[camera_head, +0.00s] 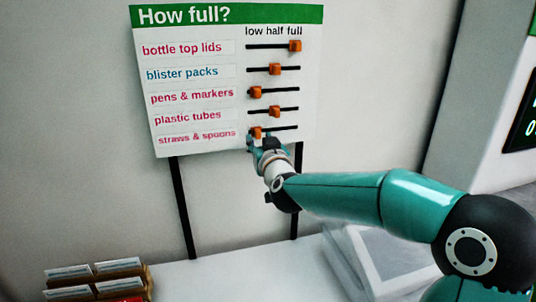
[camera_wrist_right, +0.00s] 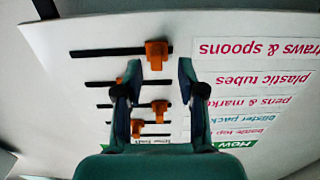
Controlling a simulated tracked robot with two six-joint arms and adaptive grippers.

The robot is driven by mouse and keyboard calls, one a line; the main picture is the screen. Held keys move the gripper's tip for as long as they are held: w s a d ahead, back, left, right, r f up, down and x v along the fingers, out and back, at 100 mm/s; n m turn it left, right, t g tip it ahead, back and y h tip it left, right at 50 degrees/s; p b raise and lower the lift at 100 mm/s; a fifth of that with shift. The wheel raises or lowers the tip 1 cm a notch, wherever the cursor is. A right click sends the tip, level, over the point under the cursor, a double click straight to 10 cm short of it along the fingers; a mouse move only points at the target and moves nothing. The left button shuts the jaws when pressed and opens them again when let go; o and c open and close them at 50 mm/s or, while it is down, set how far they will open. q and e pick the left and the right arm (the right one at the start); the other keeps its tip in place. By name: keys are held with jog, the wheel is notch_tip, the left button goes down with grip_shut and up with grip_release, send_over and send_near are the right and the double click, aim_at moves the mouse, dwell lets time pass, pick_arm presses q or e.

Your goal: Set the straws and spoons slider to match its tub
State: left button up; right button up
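The straws & spoons slider is the lowest row of the "How full?" board (camera_head: 190,85). Its orange knob (camera_head: 255,132) sits near the low end of its black track. My right gripper (camera_head: 260,142) is at the board, just below that knob. In the right wrist view, which shows the board upside down, the gripper (camera_wrist_right: 158,70) is open. The same knob (camera_wrist_right: 156,48) lies just beyond the fingertips, between their lines, with no clear contact. My left gripper is out of view. No tub can be identified as the straws and spoons one.
Above, the bottle top lids knob (camera_head: 295,46) is at full, blister packs (camera_head: 275,69) and plastic tubes (camera_head: 275,111) near half, pens & markers (camera_head: 256,92) at low. Labelled containers (camera_head: 96,282) stand at the lower left. White table surface (camera_head: 235,275) is clear.

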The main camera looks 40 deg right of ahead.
jog(key=v, duration=0.9)
